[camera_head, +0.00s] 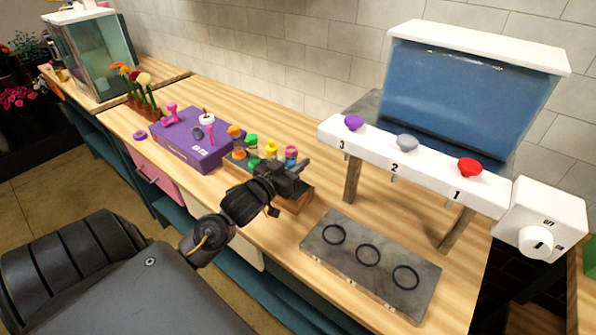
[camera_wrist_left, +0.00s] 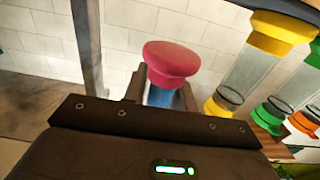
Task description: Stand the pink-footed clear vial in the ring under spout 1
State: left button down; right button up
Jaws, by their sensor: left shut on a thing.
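My left gripper (camera_head: 292,178) is shut on a vial with a pink end on top (camera_head: 291,151), at the right end of the wooden rack (camera_head: 290,204). In the left wrist view the pink end (camera_wrist_left: 171,62) sticks up between the fingers, with a blue part (camera_wrist_left: 160,97) below it. The vial's lower end is hidden, so I cannot tell whether it touches the rack. The grey ring plate (camera_head: 330,266) has three dark rings, all empty; the ring nearest spout 1 (camera_head: 405,277) is the right one. The red knob (camera_head: 470,168) sits above label 1. My right gripper is not in view.
Yellow (camera_wrist_left: 255,65) and green (camera_wrist_left: 296,88) vials stand close to the gripper. A purple box (camera_head: 190,148) with small items is left of the rack. The dispenser's wooden legs (camera_head: 353,180) stand behind the plate. The counter between rack and plate is clear.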

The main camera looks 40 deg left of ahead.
pick_arm(q)
jog(key=f+p, duration=0.1)
jog(key=w+f+p, duration=0.1)
jog(key=f, duration=0.1)
jog(key=shift+f, duration=0.35)
jog(key=shift+f, duration=0.2)
jog(key=c, duration=1.1)
grip_release()
